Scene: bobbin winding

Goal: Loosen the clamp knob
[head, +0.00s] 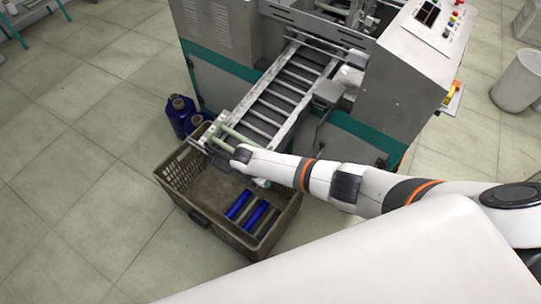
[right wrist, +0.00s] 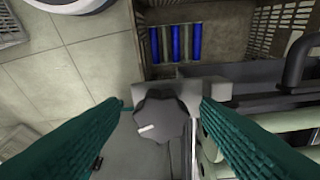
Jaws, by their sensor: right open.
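The clamp knob (right wrist: 160,121) is dark grey and lobed, with a short white mark on its face. It sits on a grey block in the middle of the right wrist view. My right gripper (right wrist: 160,105) is open, its two teal fingers apart on the left and right of the knob. I see no finger touching it. In the head view my right arm (head: 330,182) reaches in from the right to the outer end of the roller conveyor (head: 270,101), and the hand hides the knob there. My left gripper is not in view.
A brown crate (head: 172,176) with blue and dark bobbins (head: 240,205) stands below the conveyor end. Pale green rollers (right wrist: 285,121) and a dark bent bar (right wrist: 296,62) lie right of the knob. Blue spools (head: 180,117) stand left of the machine (head: 390,90). The floor at left is clear.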

